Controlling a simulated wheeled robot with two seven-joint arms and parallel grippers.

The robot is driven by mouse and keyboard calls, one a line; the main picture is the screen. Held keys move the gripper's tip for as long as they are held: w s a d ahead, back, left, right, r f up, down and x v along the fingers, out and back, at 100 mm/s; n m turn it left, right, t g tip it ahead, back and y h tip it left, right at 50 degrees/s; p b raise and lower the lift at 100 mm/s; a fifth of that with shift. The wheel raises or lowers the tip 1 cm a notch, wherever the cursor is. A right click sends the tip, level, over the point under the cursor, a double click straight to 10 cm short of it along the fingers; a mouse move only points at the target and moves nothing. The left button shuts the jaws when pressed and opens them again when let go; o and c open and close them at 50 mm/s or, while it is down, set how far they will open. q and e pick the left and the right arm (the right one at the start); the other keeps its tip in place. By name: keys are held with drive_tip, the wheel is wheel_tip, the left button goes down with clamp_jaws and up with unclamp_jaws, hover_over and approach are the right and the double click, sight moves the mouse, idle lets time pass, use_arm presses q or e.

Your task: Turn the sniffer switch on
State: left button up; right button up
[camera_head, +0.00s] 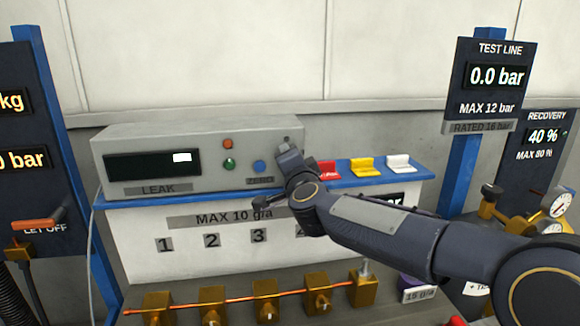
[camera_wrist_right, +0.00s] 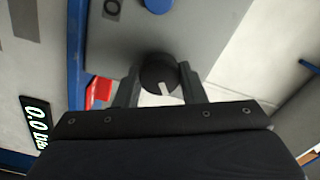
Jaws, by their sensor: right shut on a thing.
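The sniffer unit is a grey box (camera_head: 215,130) labelled LEAK, with a dark display (camera_head: 150,164) that shows only a small white block. Its switch is a round black knob (camera_wrist_right: 158,74) with a white pointer mark, seen in the wrist view. The mark points toward the bottom of that view, tilted slightly right. My right gripper (camera_head: 286,146) is at the right end of the box front. In the wrist view its two fingers (camera_wrist_right: 160,82) are on either side of the knob, shut on it. In the head view the gripper mostly hides the knob. My left gripper is not in view.
A green button (camera_head: 229,164), a red button (camera_head: 228,143) and a blue button (camera_head: 260,167) sit left of my gripper. Red (camera_head: 327,170), yellow (camera_head: 365,166) and white (camera_head: 398,163) pieces stand on the blue shelf to the right. Brass valves (camera_head: 264,300) line the area below.

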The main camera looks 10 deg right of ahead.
drive_tip(key=shift+f+m+b, duration=0.1)
drive_tip(key=shift+m+b, duration=1.5)
drive_tip(key=shift+m, duration=2.3)
drive_tip(key=o, duration=1)
drive_tip(key=shift+s, duration=0.1)
drive_tip(key=s+b, duration=0.1)
drive_tip(key=s, duration=0.6)
drive_tip(key=shift+s, duration=0.35)
